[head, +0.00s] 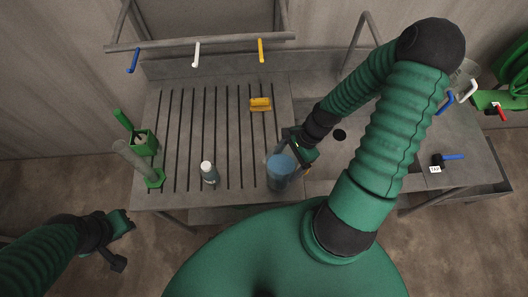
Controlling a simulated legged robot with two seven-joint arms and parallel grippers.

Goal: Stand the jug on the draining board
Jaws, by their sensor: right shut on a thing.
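The jug (279,173) is a bluish, see-through vessel, upright over the front right part of the draining board. The grey draining board (230,146) has dark grooves running front to back. My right gripper (296,157) is shut on the jug at its right side; the fingertips are partly hidden. I cannot tell whether the jug's base touches the board. My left gripper (118,240) is open and empty, off the board at the lower left, over the floor.
A white-capped bottle (209,174) stands left of the jug. A yellow brush (260,104) lies behind it. A green holder (145,142) and a green-based cylinder (153,179) stand at the left edge. The board's middle is clear.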

